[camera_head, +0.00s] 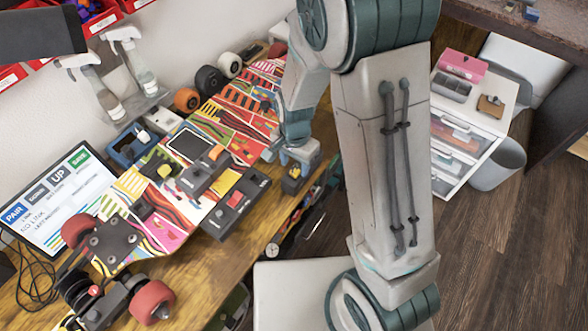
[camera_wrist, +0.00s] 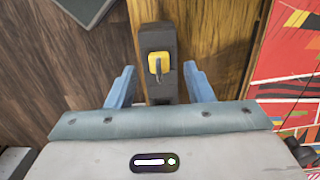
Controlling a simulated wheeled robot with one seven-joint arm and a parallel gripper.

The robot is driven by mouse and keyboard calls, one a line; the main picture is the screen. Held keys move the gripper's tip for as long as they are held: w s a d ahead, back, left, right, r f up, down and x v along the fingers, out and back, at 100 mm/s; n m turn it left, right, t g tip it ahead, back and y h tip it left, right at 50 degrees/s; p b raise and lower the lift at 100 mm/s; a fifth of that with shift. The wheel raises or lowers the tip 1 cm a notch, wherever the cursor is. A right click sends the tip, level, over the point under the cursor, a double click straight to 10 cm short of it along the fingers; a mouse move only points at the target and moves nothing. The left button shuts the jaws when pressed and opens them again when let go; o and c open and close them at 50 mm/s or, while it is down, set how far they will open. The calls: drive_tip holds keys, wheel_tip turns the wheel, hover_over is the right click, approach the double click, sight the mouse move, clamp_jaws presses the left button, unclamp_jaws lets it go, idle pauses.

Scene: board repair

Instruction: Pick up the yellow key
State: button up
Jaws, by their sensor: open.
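The yellow key (camera_wrist: 158,63) sits in the top of a dark grey block (camera_wrist: 158,38) in the wrist view, with a thin grey shaft or slot at its middle. In the head view the block (camera_head: 292,186) stands at the right edge of the wooden workbench, and the key (camera_head: 295,172) is a small yellow spot on it. My gripper (camera_wrist: 160,70) is open, with one blue finger on each side of the block near the key. The fingers look clear of the key; their height above it is hard to tell. In the head view my gripper (camera_head: 297,152) is just above the block, partly hidden by my arm.
A colourful skateboard deck (camera_head: 130,187) with electronics lies along the bench, left of my gripper. A monitor (camera_head: 55,200) and spray bottles (camera_head: 90,85) stand behind. A white drawer unit (camera_head: 470,125) is at right.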

drive_tip(key=shift+f, duration=1.1)
clamp_jaws()
drive_tip(key=shift+r, duration=0.1)
drive_tip(key=shift+r, duration=0.35)
wheel_tip(320, 180, up, 3)
drive_tip(key=shift+r, duration=0.1)
drive_tip(key=d+r+b, duration=0.1)
drive_tip(key=d+r, duration=0.2)
drive_tip(key=d, duration=0.2)
drive_tip(key=w+d+r, duration=0.1)
drive_tip(key=d+r, duration=0.3)
drive_tip(key=d, duration=0.2)
drive_tip(key=shift+w+d+b, duration=0.15)
drive_tip(key=shift+d+b, duration=0.15)
drive_tip(key=shift+b, duration=0.1)
drive_tip(key=shift+f, duration=0.1)
